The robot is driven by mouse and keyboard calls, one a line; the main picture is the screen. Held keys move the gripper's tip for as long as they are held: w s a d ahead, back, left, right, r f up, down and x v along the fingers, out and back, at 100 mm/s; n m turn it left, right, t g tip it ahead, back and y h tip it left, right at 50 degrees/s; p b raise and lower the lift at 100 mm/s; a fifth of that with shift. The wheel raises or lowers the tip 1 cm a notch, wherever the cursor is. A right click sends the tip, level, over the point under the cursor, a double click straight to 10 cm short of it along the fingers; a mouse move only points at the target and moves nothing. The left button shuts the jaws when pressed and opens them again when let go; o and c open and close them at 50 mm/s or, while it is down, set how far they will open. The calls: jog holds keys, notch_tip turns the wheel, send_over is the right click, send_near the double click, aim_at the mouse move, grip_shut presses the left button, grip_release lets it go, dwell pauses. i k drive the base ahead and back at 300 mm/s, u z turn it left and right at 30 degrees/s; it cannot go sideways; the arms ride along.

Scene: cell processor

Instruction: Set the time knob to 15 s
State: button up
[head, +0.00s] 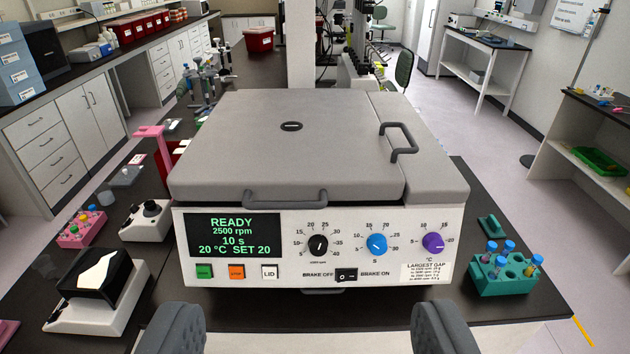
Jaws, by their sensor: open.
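The time knob (377,244) is the blue middle knob on the front panel of the grey and white centrifuge (300,150). An "S" stands below it and a scale of numbers runs around it. Its pointer is too small to read surely. The display (234,235) reads READY, 2500 rpm, 10 s, 20 °C SET 20. My gripper (307,328) shows at the bottom edge, its two dark fingers wide apart and nothing between them. It is in front of and below the panel, apart from the knob.
A black speed knob (318,245) is left of the time knob, a purple temperature knob (433,243) right. Below are a green button (204,271), an orange button (236,272), a LID button (269,272) and a brake switch (346,275). A teal tube rack (505,286) stands right.

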aim_at(377, 244)
jog(key=z, duration=0.3)
jog(key=k, duration=1.25)
jog(key=u, duration=0.4)
jog(key=i, duration=1.8)
jog(key=z, duration=0.2)
